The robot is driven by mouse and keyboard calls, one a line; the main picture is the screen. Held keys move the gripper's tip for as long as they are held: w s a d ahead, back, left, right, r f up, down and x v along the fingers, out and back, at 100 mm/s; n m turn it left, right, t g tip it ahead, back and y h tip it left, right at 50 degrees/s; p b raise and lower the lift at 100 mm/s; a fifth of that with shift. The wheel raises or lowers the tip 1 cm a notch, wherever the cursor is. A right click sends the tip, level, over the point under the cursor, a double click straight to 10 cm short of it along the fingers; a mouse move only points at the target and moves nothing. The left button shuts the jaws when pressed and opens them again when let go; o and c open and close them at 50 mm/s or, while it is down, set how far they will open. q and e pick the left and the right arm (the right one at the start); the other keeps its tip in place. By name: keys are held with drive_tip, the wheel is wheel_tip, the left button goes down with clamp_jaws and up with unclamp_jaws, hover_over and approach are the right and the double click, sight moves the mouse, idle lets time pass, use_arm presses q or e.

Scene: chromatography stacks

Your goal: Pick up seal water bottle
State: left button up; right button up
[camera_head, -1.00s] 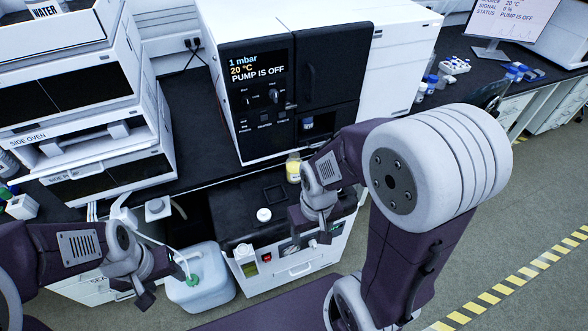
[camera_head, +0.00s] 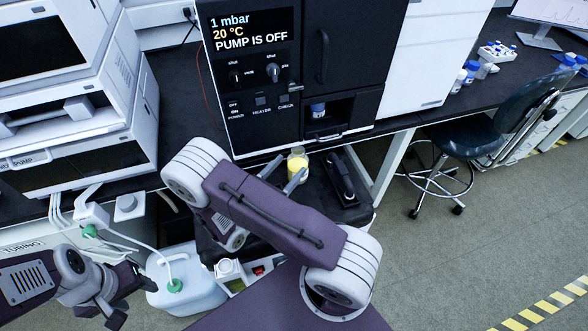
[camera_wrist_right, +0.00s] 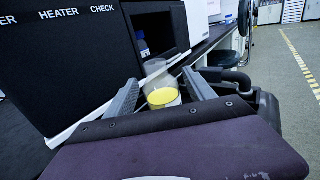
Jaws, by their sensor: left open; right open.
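A small clear bottle with yellow contents (camera_head: 298,164) stands at the front of the black cart top, below the instrument; no label is readable, so I cannot confirm it is the seal water bottle. My right gripper (camera_head: 286,174) is open beside it. In the right wrist view the bottle (camera_wrist_right: 163,97) shows between the two open fingers of the right gripper (camera_wrist_right: 160,77); I cannot tell whether they touch it. The palm hides its lower part. My left gripper (camera_head: 108,309) is open and empty at the lower left, near a translucent jug (camera_head: 190,290) with a green cap.
The black instrument (camera_head: 262,100) reading "PUMP IS OFF" stands right behind the bottle, with a blue-capped bottle (camera_head: 318,110) in its recess. White stacked units (camera_head: 75,120) stand at left. A dark chair (camera_head: 490,130) and open floor lie at right.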

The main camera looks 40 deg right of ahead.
sight(296, 159)
drive_tip(key=x, duration=0.4)
drive_tip(key=shift+f, duration=0.1)
drive_tip(key=shift+w+d, duration=0.15)
drive_tip(key=shift+d, duration=0.1)
drive_tip(key=x, duration=0.5)
drive_tip(key=shift+w+a, duration=0.15)
drive_tip(key=shift+w, duration=0.1)
drive_tip(key=shift+a+r, duration=0.1)
drive_tip(key=shift+r, duration=0.1)
drive_tip(key=c, duration=0.3)
clamp_jaws()
